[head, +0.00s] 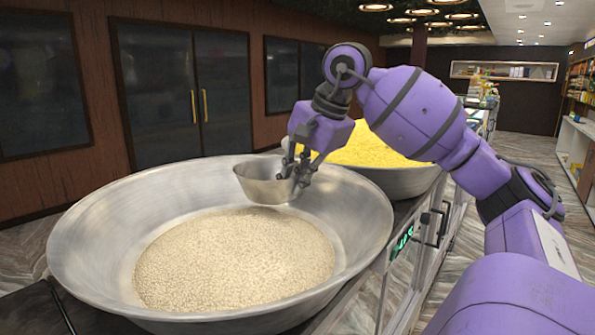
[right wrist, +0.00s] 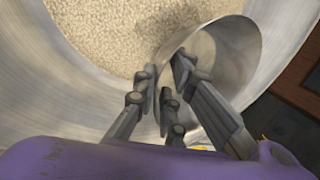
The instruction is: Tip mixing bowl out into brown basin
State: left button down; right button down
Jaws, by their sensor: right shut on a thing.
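The small metal mixing bowl (head: 258,187) is held over the right inner side of a large metal basin in the head view, roughly upright. My right gripper (head: 298,178) is shut on its right rim. In the right wrist view, my gripper's fingers (right wrist: 165,92) straddle the wall of the bowl (right wrist: 222,55). Its visible inside is grey with a darker patch; I cannot tell what it holds. The large basin (head: 100,240) looks grey, not brown, and holds pale tan grains (head: 235,262). It also shows in the right wrist view (right wrist: 62,75). My left gripper is not in view.
A second metal basin (head: 408,183) with yellow grains (head: 365,147) stands behind and to the right of the large one. A glass-fronted counter (head: 425,235) runs along the right. Dark doors (head: 165,90) line the back wall.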

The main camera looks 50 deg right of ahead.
jog(key=shift+a+r, duration=0.15)
jog(key=shift+r, duration=2)
jog(key=shift+w+a, duration=0.1)
